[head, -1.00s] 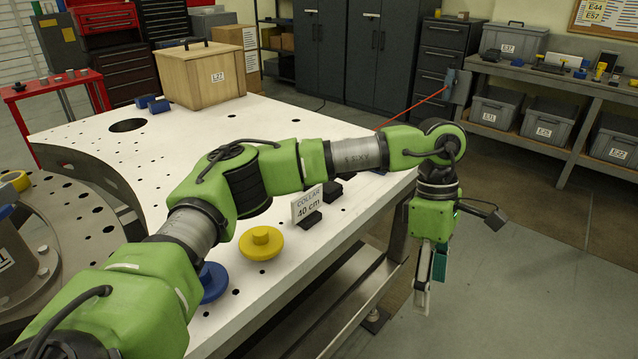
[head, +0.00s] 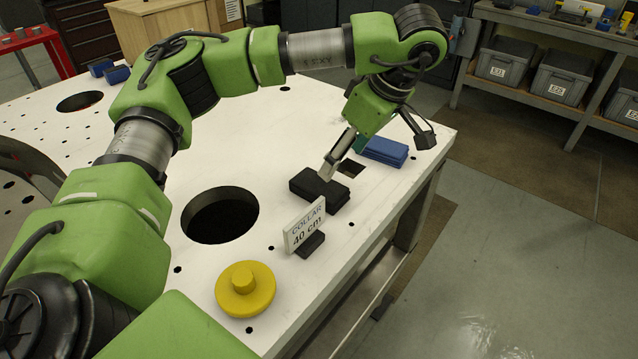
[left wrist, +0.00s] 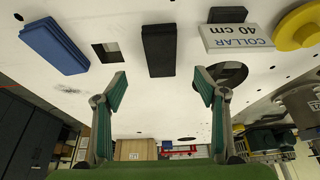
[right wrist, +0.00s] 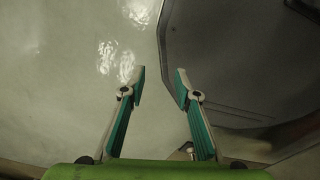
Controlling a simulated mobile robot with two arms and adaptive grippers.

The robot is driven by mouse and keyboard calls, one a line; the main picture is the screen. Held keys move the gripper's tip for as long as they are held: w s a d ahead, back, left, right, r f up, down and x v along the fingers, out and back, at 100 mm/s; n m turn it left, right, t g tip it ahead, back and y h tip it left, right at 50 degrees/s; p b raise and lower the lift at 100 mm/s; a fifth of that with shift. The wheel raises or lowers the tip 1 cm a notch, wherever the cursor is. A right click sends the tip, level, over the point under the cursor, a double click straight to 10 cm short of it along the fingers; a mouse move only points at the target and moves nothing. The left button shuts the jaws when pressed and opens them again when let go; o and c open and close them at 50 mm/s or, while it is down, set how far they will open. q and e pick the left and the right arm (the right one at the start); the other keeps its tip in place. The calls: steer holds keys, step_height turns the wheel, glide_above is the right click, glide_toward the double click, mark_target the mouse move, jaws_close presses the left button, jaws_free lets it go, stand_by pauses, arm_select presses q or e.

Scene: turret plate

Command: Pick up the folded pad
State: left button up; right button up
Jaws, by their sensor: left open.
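Two pad-like things lie on the white table (head: 285,130). The blue one (head: 385,151) looks layered and lies near the far right edge; it also shows in the left wrist view (left wrist: 54,45). The black one (head: 320,189) lies nearer, between a square hole and the collar sign, and shows in the left wrist view (left wrist: 158,50). I cannot tell for certain which is the folded pad. My left gripper (head: 328,168) is open and empty over the table by the black one, which lies ahead between its fingers (left wrist: 160,85). My right gripper (right wrist: 161,73) is open and empty, away from both.
A "COLLAR 40 cm" sign (head: 305,226) stands close to the black pad, with a yellow knobbed disc (head: 245,290) nearer. A large round hole (head: 220,215) and a square hole (head: 351,168) open in the table. A workbench with grey bins (head: 505,65) stands behind.

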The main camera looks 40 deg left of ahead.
mark_target(322, 185)
arm_select(q)
steer(key=x, duration=0.5)
steer(key=shift+f, duration=0.15)
steer(key=shift+x, duration=0.8)
steer(key=shift+a+f, duration=0.15)
steer(key=shift+a, duration=0.25)
steer(key=x, duration=0.2)
steer(key=p+x, duration=0.1)
steer(key=shift+s+a+f, duration=0.1)
steer(key=shift+a+f, duration=0.15)
steer(key=shift+a, duration=0.1)
steer(key=shift+f, duration=0.35)
steer(key=shift+c, duration=0.8)
steer(key=c, duration=1.1)
arm_select(e)
steer(key=shift+a+r, duration=0.1)
steer(key=shift+r, duration=0.6)
